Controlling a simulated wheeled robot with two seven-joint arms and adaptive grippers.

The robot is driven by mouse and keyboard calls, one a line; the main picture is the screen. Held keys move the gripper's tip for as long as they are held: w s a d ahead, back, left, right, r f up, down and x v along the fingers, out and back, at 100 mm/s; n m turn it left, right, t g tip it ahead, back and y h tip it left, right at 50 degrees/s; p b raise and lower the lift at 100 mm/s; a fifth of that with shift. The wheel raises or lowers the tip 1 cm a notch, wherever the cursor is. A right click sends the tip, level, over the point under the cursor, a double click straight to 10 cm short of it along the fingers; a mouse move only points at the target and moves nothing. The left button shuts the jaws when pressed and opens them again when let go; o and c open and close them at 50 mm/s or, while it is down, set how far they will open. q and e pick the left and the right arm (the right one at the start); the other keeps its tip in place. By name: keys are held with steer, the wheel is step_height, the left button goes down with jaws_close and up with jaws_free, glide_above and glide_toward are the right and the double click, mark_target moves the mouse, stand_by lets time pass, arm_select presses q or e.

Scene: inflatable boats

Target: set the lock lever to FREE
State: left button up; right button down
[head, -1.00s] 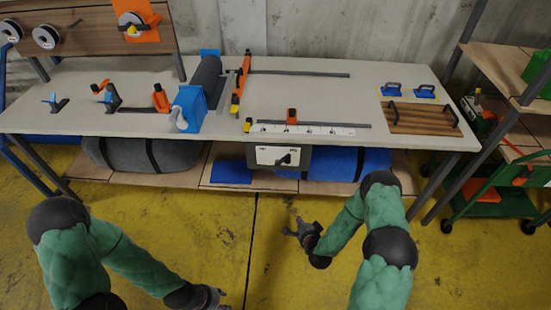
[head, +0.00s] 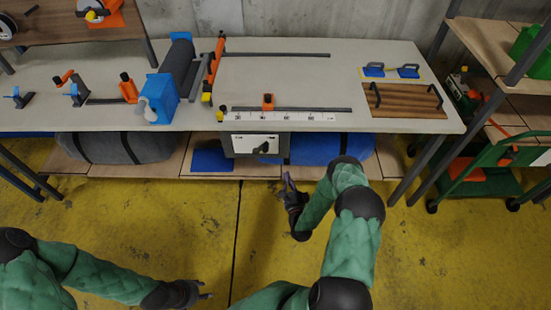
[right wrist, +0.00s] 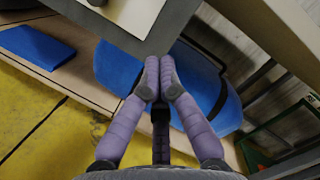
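The lock lever (head: 262,148) is a small dark handle on a white plate (head: 244,143) on the front of a grey box under the table edge. Its exact setting and any lettering are too small to read. My right gripper (head: 288,180) is in front of and below the box, a little to the right of the lever, apart from it. In the right wrist view its purple fingers (right wrist: 159,75) have their tips together with nothing seen between them; the box (right wrist: 150,35) is at the top, the lever mostly cut off. My left gripper (head: 208,290) is low, far from the lever.
A blue roll (head: 325,149) lies on the lower shelf right of the box, a flat blue pad (head: 212,160) left of it. The workbench (head: 300,80) overhangs the shelf. A green cart (head: 490,185) stands at right. The yellow floor in front is clear.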

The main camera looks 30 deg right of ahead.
steer(key=w+r+b, duration=0.3)
steer(key=w, duration=0.8)
